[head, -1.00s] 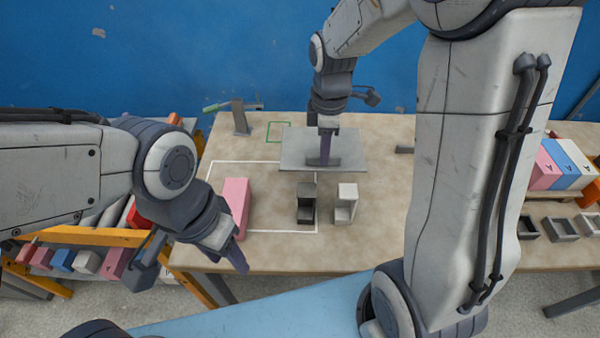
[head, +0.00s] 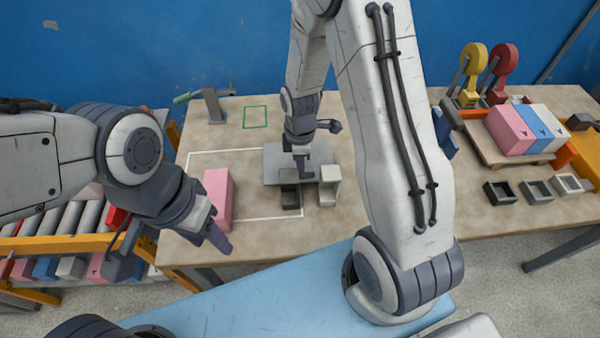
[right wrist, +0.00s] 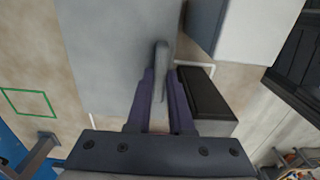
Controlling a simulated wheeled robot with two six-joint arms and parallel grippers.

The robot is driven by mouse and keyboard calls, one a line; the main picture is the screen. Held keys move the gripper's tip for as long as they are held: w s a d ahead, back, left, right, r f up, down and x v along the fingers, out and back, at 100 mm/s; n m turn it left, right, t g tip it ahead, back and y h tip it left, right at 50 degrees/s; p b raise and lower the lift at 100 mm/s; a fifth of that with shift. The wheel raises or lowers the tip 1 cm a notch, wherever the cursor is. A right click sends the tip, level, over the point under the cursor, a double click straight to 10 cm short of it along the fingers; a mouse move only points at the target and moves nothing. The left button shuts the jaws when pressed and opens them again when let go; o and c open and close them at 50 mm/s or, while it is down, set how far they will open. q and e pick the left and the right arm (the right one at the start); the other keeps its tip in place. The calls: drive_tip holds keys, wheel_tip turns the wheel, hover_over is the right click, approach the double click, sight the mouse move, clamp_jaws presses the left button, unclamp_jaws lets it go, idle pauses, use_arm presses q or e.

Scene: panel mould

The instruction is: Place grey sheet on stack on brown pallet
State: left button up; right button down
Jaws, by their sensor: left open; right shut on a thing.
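The grey sheet (head: 275,158) is a flat plate with an upright grip on top, over the middle of the left table. My right gripper (head: 301,172) is shut on that grip. The right wrist view shows the sheet (right wrist: 110,50) with the grip between the fingers (right wrist: 162,80). Whether the sheet touches anything below cannot be told. The brown pallet (head: 478,148) lies at the right and bears a row of pink, blue and white blocks (head: 522,128). My left gripper (head: 212,232) is open and empty near the table's front edge, by the pink block (head: 218,198).
A black stepped block (head: 290,194) and a white one (head: 328,187) stand close to the sheet's near edge. Yellow and red tools (head: 470,75) stand behind the pallet. Small open trays (head: 537,190) lie in front of it. My right arm hides part of the table between.

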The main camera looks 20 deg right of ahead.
drive_tip(key=shift+f, duration=1.65)
drive_tip(key=shift+f, duration=0.15)
drive_tip(key=c, duration=1.1)
unclamp_jaws()
